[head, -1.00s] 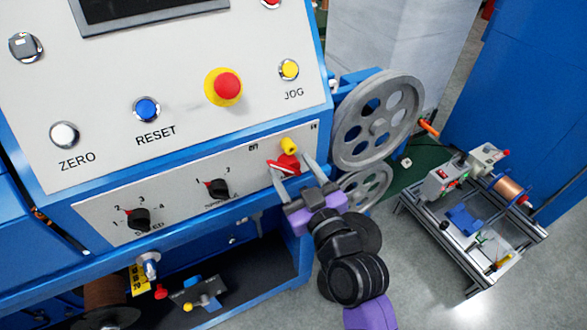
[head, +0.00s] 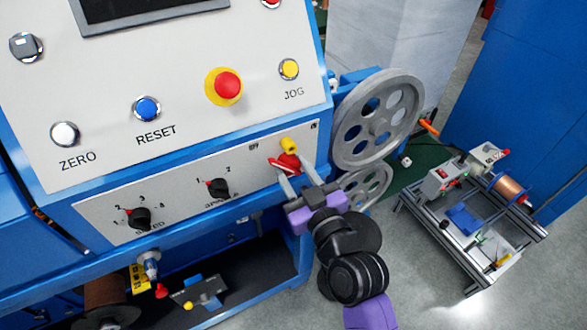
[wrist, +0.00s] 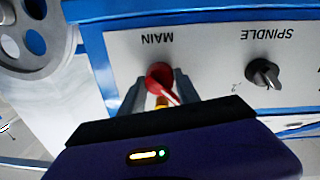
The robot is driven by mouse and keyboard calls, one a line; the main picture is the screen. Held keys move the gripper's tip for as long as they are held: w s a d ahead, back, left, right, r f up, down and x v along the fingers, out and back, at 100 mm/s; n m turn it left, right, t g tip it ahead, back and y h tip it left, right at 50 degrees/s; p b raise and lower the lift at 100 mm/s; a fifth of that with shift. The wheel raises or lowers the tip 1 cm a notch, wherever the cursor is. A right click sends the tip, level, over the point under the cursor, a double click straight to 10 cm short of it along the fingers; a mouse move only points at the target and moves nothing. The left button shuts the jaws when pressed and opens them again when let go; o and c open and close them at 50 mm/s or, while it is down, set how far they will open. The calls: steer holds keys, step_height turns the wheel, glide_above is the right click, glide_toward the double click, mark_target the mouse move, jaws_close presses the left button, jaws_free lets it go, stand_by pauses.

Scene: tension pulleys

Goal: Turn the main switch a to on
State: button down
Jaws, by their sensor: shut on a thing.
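The main switch (head: 288,161) is a red rotary knob at the right end of the lower grey panel, with a small yellow part above it in the head view. In the wrist view the red knob (wrist: 159,75) sits by the upside-down label MAIN, its handle slanted. My gripper (head: 298,173) is at the knob from below and right, its grey fingers closed in on either side. In the wrist view my gripper (wrist: 160,88) has one finger on each side of the knob. The fingers partly hide the knob and its position marks.
The black spindle knob (head: 218,188) and speed knob (head: 138,218) are to the left on the same panel. A large grey pulley wheel (head: 350,140) stands close on the right. A small machine on a frame (head: 470,205) stands on the floor farther right.

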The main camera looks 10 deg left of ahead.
steer(key=m+p, duration=0.1)
steer(key=m, duration=0.3)
steer(key=shift+r+m+p, duration=0.15)
steer(key=shift+m+p, duration=0.15)
steer(key=shift+p, duration=0.1)
steer(key=m+p, duration=0.1)
steer(key=m, duration=0.3)
steer(key=shift+d+p, duration=0.1)
steer(key=shift+p, duration=0.2)
steer(key=m+p, duration=0.1)
steer(key=m, duration=0.3)
steer(key=shift+w+m+g, duration=0.1)
steer(key=shift+m+g, duration=0.2)
steer(key=shift+g, duration=0.1)
steer(key=shift+m+y+p, duration=0.3)
steer(key=shift+m+p, duration=0.5)
steer(key=shift+m, duration=1)
steer(key=c, duration=0.9)
jaws_free()
